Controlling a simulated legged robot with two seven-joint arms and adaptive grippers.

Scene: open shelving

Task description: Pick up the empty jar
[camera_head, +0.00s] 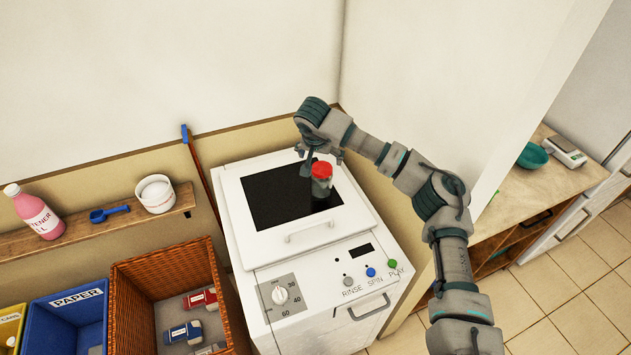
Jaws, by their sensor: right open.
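A jar (321,184) with a red lid and a dark, see-through body stands on the dark panel of the white washing machine's top (236,215). Whether it is empty cannot be told at this size. My right gripper (322,158) is open at the jar's far side, close above the red lid. Its fingers point down towards the jar, and I cannot tell whether they touch it. My left gripper is not in view.
A wooden shelf (100,228) at the left bears a pink bottle (37,213), a blue scoop (109,213) and a white tub (156,193). Below are a wicker basket (160,262) and a blue paper bin (77,312). A counter at the right holds a teal bowl (532,156).

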